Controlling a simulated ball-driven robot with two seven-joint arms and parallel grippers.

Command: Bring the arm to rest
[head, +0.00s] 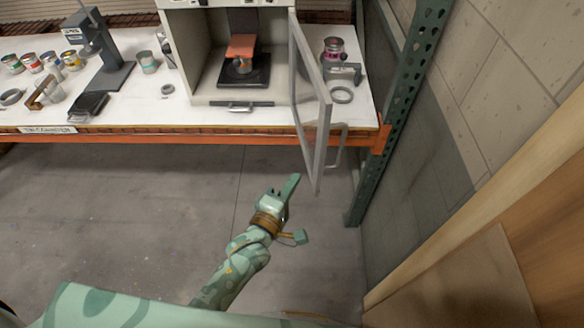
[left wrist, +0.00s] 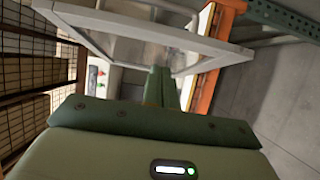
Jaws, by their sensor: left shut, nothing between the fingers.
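My left gripper (head: 291,184) is shut and empty. It is held in the open space in front of the workbench, below the open door of the cabinet in the head view. In the left wrist view its closed fingers (left wrist: 161,88) point toward the door frame (left wrist: 150,38). I cannot tell from these frames how close the fingertips are to the door. My right gripper is in neither view.
The cabinet door (head: 312,110) swings out past the edge of the workbench (head: 150,110). Inside the cabinet (head: 185,55) a can stands on a dark device. A green rack post (head: 400,100) and a wall bound the right. The floor (head: 130,210) is clear at left.

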